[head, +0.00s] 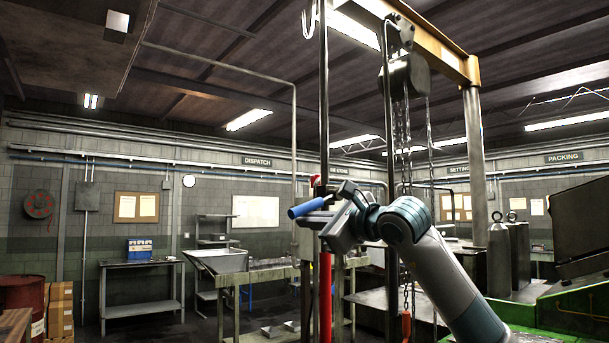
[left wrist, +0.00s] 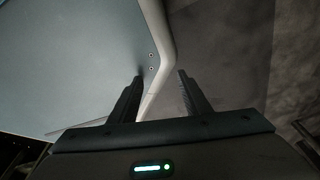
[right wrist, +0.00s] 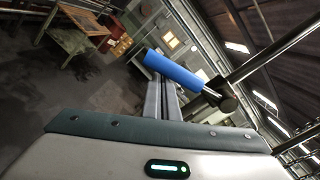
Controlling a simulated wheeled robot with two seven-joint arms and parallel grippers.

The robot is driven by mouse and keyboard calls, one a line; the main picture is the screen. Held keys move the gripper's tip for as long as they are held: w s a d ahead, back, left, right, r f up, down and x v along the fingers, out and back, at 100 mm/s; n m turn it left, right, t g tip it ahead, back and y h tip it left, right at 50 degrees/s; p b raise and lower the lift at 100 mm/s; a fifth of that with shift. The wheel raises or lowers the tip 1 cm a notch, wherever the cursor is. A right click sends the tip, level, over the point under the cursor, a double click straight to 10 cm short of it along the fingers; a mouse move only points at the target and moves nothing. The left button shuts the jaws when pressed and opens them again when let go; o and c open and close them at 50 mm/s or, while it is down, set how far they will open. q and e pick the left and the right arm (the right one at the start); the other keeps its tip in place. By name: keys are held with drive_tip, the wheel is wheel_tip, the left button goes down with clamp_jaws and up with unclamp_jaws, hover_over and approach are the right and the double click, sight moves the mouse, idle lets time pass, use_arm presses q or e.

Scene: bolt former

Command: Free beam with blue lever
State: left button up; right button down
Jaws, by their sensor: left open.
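The blue lever (head: 308,207) is a blue cylindrical grip beside an upright metal post (head: 324,120). In the right wrist view the blue grip (right wrist: 172,68) joins a short metal rod and a dark hub (right wrist: 228,103). My right gripper (head: 338,224) is at the lever. Its fingers (right wrist: 164,92) are close together and the grip lies across their tips, not visibly between them; contact is unclear. A yellow overhead beam (head: 435,38) runs at upper right. My left gripper (left wrist: 160,88) is open and empty, near a large pale surface in the left wrist view.
A hoist (head: 405,76) with chains hangs under the beam, close to my right arm. A thick column (head: 474,150) stands behind it. A green machine edge (head: 560,315) is at lower right. Benches (head: 140,264) stand back left, with open floor before them.

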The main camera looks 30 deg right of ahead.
sight(304, 205)
drive_tip(key=r+p, duration=0.1)
drive_tip(key=a+r+p, duration=0.1)
drive_tip(key=shift+a+r, duration=0.15)
drive_tip(key=shift+r, duration=0.2)
drive_tip(key=shift+a+r, duration=0.1)
drive_tip(key=shift+r, duration=0.25)
drive_tip(key=shift+s+a+r+p, duration=0.1)
drive_tip(key=shift+a+r+p, duration=0.05)
drive_tip(key=shift+r+p, duration=0.45)
drive_tip(key=shift+a+r+p, duration=0.15)
drive_tip(key=shift+r+p, duration=0.35)
drive_tip(key=shift+r, duration=0.15)
drive_tip(key=shift+d+r+p, duration=0.15)
drive_tip(key=shift+r+p, duration=0.45)
drive_tip(key=shift+r, duration=0.2)
use_arm(q)
drive_tip(key=shift+g, duration=0.7)
drive_tip(key=s+b, duration=0.1)
drive_tip(key=s+a+b, duration=0.1)
drive_tip(key=s, duration=0.1)
drive_tip(key=s+a+r+b, duration=0.1)
drive_tip(key=s, duration=0.1)
drive_tip(key=shift+s+r, duration=0.1)
use_arm(e)
drive_tip(key=s+d, duration=0.1)
drive_tip(key=s, duration=0.9)
drive_tip(key=shift+w+f, duration=0.1)
